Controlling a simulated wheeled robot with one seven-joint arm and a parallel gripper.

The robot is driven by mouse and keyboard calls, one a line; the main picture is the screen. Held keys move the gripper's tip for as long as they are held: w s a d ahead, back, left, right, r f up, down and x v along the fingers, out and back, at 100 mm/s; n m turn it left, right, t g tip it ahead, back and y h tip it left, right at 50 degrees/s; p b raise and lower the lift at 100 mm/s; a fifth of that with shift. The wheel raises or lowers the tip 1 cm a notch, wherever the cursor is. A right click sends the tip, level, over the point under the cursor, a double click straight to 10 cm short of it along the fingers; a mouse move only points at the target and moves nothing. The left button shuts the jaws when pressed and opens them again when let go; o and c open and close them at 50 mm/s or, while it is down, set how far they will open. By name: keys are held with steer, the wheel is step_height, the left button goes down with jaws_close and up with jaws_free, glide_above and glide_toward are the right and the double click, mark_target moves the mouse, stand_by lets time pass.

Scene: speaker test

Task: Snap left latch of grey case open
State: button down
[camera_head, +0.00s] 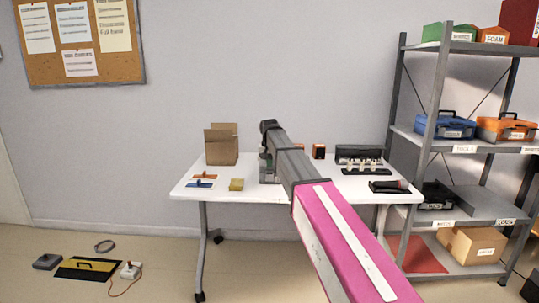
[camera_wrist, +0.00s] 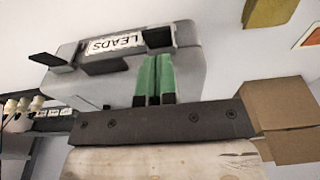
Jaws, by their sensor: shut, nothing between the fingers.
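The grey case (camera_wrist: 185,72) fills the upper middle of the wrist view, its white LEADS label (camera_wrist: 117,43) upside down. A dark latch (camera_wrist: 158,37) lies by the label's right end in the picture. Another dark flap (camera_wrist: 50,60) juts out at the case's picture-left end. My gripper (camera_wrist: 154,58) has its green fingers together and empty, with the tips just below the dark latch in the picture. Whether they touch the case or latch I cannot tell. In the head view my arm hides most of the case.
The white table (camera_head: 215,190) holds a cardboard box (camera_head: 221,147) at left, a yellow block (camera_head: 236,184), a dark open case (camera_head: 358,154) and a dark flat item (camera_head: 390,187) at right. A grey shelf unit (camera_head: 455,148) stands to the right.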

steer(key=shift+s+f, duration=0.3)
steer(key=shift+f, duration=0.6)
steer(key=shift+s, duration=0.15)
steer(key=shift+s+f+t, duration=0.1)
steer(key=shift+s+t, duration=0.1)
steer(key=shift+t, duration=0.2)
steer(key=shift+s+f+t, duration=0.2)
steer(key=shift+s+t, duration=0.15)
steer(key=shift+t, duration=0.15)
steer(key=shift+s+f+t, duration=0.25)
steer(key=shift+s+t, duration=0.25)
steer(key=shift+t, duration=0.05)
steer(key=shift+s+f+t, duration=0.25)
steer(key=shift+s+t, duration=0.25)
steer(key=shift+t, duration=0.05)
steer(key=shift+s+f+t, duration=0.55)
steer(key=shift+f+t, duration=0.15)
steer(key=shift+t, duration=0.5)
steer(key=shift+w, duration=0.15)
steer(key=shift+w+a, duration=0.1)
steer(key=shift+w, duration=0.1)
